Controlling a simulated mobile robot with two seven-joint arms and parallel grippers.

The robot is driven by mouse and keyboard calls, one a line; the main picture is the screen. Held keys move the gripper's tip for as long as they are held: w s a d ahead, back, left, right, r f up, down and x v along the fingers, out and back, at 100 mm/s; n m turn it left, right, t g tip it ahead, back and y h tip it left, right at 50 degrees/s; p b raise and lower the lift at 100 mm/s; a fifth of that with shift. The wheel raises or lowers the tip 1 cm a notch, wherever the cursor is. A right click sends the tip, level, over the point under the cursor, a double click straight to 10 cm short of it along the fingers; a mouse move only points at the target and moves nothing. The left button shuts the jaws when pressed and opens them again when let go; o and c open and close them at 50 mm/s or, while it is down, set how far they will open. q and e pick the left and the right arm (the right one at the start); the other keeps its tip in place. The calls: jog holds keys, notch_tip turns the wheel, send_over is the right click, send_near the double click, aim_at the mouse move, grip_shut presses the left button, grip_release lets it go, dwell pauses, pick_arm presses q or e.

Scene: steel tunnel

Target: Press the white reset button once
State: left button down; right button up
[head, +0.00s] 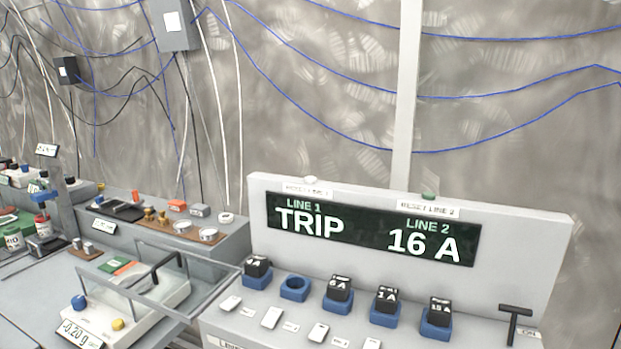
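The white reset button (311,180) sits on the top edge of the grey panel (540,235), above a label that seems to read RESET LINE 1. A green button (429,195) sits further right on the same edge, above a RESET LINE 2 label. The dark display (372,232) below shows LINE 1 TRIP and LINE 2 16 A. Neither of my grippers is in view.
Black fuse-like blocks (339,287) stand in blue sockets below the display; one blue socket (294,288) is empty. A black T-handle (515,312) stands at right. A scale (140,310) with clear walls is at left. Space above the panel is clear.

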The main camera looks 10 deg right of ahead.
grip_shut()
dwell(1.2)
